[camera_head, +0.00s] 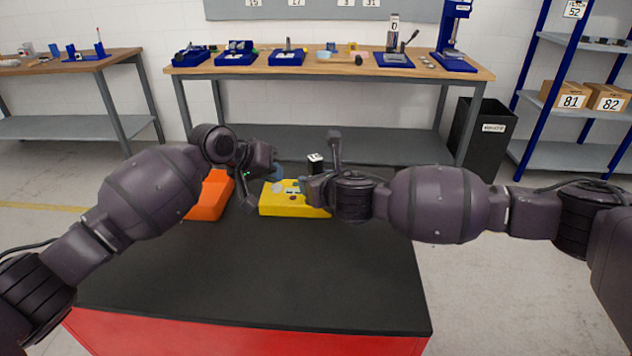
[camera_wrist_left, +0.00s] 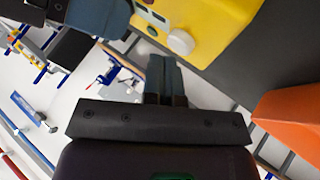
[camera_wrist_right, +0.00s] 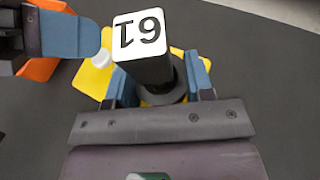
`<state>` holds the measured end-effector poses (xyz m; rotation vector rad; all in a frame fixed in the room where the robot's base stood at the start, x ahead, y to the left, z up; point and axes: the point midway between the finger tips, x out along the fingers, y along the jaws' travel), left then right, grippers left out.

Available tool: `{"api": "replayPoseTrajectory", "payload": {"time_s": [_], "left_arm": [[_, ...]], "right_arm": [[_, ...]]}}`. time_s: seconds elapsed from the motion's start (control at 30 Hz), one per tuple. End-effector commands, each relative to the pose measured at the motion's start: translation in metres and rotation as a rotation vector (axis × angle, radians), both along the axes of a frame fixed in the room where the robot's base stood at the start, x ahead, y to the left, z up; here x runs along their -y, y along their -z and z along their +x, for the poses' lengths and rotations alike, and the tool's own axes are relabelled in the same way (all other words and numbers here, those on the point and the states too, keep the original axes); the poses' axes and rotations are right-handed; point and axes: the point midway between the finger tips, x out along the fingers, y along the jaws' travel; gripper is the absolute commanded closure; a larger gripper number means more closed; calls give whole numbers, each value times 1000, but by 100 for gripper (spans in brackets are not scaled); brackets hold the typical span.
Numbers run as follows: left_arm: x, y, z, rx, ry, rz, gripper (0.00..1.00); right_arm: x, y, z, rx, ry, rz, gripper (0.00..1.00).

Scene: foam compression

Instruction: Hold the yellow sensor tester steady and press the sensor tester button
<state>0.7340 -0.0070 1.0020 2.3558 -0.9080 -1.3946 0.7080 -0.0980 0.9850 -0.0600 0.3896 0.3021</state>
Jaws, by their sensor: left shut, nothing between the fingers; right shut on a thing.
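The yellow sensor tester (camera_head: 290,209) lies on the black-topped table. A black post with a white top marked 61 (camera_wrist_right: 140,35) rises at the tester. My right gripper (camera_wrist_right: 160,85) has one blue finger on each side of the post and is shut on it; it also shows in the head view (camera_head: 303,184). A round white button (camera_wrist_left: 180,42) sits on the tester's face. My left gripper (camera_head: 276,174) is shut and empty, its blue fingertips (camera_wrist_left: 164,65) close to the button. I cannot tell if they touch it.
An orange object (camera_head: 209,198) lies left of the tester. The front of the black tabletop (camera_head: 250,270) is clear. A wooden workbench (camera_head: 330,69) with several blue fixtures stands behind. A black bin (camera_head: 483,135) and a blue shelf with boxes (camera_head: 571,95) are at the right.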

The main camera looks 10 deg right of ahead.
Motion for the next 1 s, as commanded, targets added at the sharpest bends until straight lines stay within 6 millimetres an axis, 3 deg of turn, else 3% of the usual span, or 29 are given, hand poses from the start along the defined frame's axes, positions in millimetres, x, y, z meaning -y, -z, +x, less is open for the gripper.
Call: {"api": "replayPoseTrajectory", "payload": {"time_s": [1.0], "left_arm": [[0, 10, 0, -1, 1, 0, 100]], "right_arm": [[-1, 1, -1, -1, -2, 0, 92]]}}
